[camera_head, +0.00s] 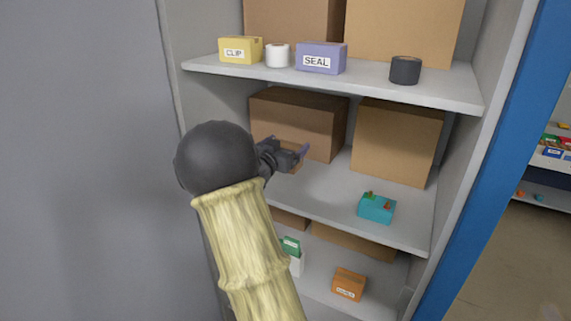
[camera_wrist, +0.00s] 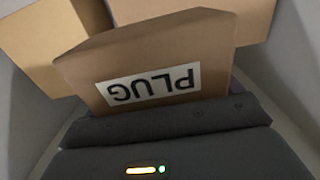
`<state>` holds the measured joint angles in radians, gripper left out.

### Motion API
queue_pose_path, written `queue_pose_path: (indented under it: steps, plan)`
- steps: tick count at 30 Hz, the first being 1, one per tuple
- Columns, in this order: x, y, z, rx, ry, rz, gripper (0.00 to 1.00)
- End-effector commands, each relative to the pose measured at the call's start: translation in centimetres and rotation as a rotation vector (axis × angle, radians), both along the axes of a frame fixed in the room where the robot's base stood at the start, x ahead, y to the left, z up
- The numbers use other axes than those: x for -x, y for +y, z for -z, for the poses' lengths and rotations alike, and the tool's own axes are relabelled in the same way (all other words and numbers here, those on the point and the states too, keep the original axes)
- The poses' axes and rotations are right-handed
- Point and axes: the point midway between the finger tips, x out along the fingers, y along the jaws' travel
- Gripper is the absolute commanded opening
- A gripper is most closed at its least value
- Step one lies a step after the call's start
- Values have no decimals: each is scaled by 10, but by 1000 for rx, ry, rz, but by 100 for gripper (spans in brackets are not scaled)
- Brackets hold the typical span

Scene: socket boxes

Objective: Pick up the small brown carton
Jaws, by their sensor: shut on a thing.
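The small brown carton (camera_wrist: 215,40) fills the middle of the wrist view, with a white label reading PLUG, upside down in that view. My gripper (camera_wrist: 165,112) is shut on it at the near edge of the carton. In the head view my gripper (camera_head: 300,152) is at the left of the middle shelf, in front of a large brown box. Only a sliver of the small carton (camera_head: 290,168) shows there, mostly hidden behind the gripper. I cannot tell whether the carton touches the shelf.
Large brown boxes (camera_head: 300,118) (camera_head: 397,143) stand at the back of the middle shelf (camera_head: 340,200). A teal box (camera_head: 376,209) sits at its front right. The upper shelf (camera_head: 370,76) holds a CLIP box, a SEAL box and two rolls. The left side wall is close to my arm.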

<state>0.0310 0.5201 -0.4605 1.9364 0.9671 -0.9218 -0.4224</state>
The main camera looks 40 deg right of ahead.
Motion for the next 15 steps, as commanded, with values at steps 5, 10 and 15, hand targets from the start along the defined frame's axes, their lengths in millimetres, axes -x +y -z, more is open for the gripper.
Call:
queue_pose_path:
  steps: [5,10,15]
  plan:
    - [0,1,-24,2,-4,-1,54]
    - [0,0,-28,1,1,-1,54]
    - [0,0,-28,2,-1,-1,54]
